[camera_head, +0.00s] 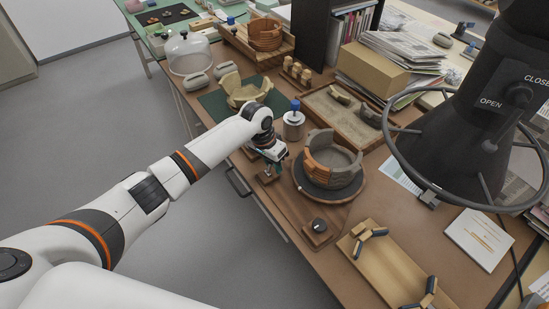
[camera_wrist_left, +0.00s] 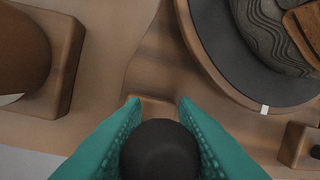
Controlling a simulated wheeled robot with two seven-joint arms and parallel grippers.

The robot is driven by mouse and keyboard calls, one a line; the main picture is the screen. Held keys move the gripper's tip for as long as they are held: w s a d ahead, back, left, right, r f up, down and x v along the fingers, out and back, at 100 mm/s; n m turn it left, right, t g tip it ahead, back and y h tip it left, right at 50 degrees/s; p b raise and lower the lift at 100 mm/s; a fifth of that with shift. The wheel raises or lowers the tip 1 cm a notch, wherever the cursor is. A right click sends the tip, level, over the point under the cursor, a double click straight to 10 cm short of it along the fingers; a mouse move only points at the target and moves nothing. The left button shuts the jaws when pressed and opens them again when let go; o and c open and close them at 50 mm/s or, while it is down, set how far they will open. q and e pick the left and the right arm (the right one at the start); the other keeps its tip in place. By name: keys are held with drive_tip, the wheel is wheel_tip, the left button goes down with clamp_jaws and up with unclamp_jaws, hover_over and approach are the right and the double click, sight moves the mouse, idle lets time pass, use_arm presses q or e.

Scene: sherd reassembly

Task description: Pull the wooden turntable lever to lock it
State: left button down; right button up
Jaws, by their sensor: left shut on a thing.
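The turntable (camera_head: 318,192) is a dark disc on a wooden base, bearing a partly rebuilt bowl (camera_head: 345,179) of brown and grey sherds. Its dark disc (camera_wrist_left: 232,62) also fills the upper right of the left wrist view, with a white mark on the rim. My left gripper (camera_head: 272,170) is at the left side of the turntable base. In the left wrist view its teal fingers (camera_wrist_left: 160,108) are shut on the lever (camera_wrist_left: 160,150), of which a black rounded knob shows. The rest of the lever is mostly hidden. My right gripper is in neither view.
A small wooden block with a black knob (camera_head: 318,224) sits at the base's front. A blue-topped jar (camera_head: 293,122) stands close behind my gripper. A sand tray (camera_head: 345,118) lies behind the turntable, a wooden board (camera_head: 385,265) in front. A large black lamp-like hood (camera_head: 450,150) is at right.

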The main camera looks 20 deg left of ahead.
use_arm(q)
drive_tip(key=shift+s+a+r+t+h+p, duration=0.3)
drive_tip(key=shift+t+h+p, duration=0.2)
drive_tip(key=shift+t+p, duration=0.25)
drive_tip(key=shift+s+a+t+h, duration=0.1)
drive_tip(key=shift+s+t+h, duration=0.1)
drive_tip(key=shift+t+h, duration=0.45)
drive_tip(key=shift+s+a+f+t+h+b, duration=0.1)
drive_tip(key=shift+s+a+t+h+b, duration=0.1)
drive_tip(key=shift+t+h, duration=0.2)
drive_tip(key=shift+s+a+f+t+h+b, duration=0.1)
drive_tip(key=shift+t+h+b, duration=0.15)
drive_tip(key=shift+t, duration=0.25)
drive_tip(key=shift+s+a+t+h+b, duration=0.1)
drive_tip(key=shift+t+h+b, duration=0.25)
drive_tip(key=shift+b, duration=0.2)
drive_tip(key=shift+s+a+r+t+h+b, duration=0.15)
drive_tip(key=shift+t+h+b, duration=0.1)
drive_tip(key=shift+t+b, duration=0.15)
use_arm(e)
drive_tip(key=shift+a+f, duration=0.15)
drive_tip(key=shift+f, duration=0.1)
use_arm(q)
drive_tip(key=c, duration=1.1)
unclamp_jaws()
drive_tip(key=shift+c, duration=0.2)
